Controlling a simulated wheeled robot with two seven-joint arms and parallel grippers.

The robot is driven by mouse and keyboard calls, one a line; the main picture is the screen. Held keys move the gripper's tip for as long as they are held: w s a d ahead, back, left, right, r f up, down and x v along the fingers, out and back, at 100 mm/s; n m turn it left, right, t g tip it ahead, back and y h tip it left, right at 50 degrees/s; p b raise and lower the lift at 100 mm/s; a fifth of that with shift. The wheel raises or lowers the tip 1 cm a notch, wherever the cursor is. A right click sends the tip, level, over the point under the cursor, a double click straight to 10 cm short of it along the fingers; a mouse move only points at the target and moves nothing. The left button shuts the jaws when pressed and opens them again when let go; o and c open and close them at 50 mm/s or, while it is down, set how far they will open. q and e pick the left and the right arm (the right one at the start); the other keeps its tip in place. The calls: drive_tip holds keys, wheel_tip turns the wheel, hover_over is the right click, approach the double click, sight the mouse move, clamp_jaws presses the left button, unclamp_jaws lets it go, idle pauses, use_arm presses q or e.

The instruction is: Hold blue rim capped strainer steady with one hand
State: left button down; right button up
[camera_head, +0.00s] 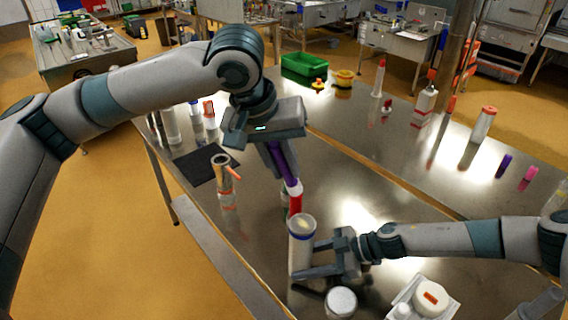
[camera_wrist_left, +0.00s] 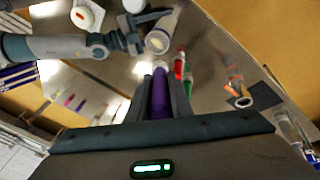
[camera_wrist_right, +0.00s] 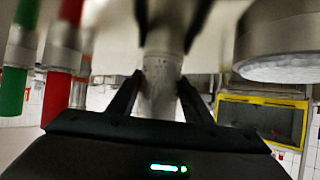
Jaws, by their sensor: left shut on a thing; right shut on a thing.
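The blue rim capped strainer (camera_head: 301,257), a pale cylinder with a blue band near its top, stands upright on the metal table. My right gripper (camera_head: 312,258) is shut on its side. In the right wrist view the strainer (camera_wrist_right: 160,88) is a speckled grey cylinder between the fingers. In the left wrist view its round top (camera_wrist_left: 158,41) shows a pale yellowish middle. My left gripper (camera_head: 284,168) is shut on a long purple thing with a pale end (camera_wrist_left: 160,100), held above the table behind the strainer. Its pale end points down; the gap to the strainer is hard to judge.
A red bottle (camera_head: 295,205) stands just behind the strainer. A round white-topped jar (camera_head: 341,301) and a white tray with a mould (camera_head: 432,298) are at the front. The table's right middle is clear.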

use_arm(q)
drive_tip(key=shift+r, duration=0.35)
drive_tip(key=shift+f, duration=0.1)
drive_tip(key=shift+f, duration=3.7)
drive_tip(key=shift+s+d, duration=1.95)
drive_tip(key=shift+d, duration=0.3)
drive_tip(key=shift+w+a, duration=2)
drive_tip(key=shift+a, duration=0.3)
drive_tip(key=shift+s+d+r, duration=0.1)
drive_tip(key=shift+r, duration=3.75)
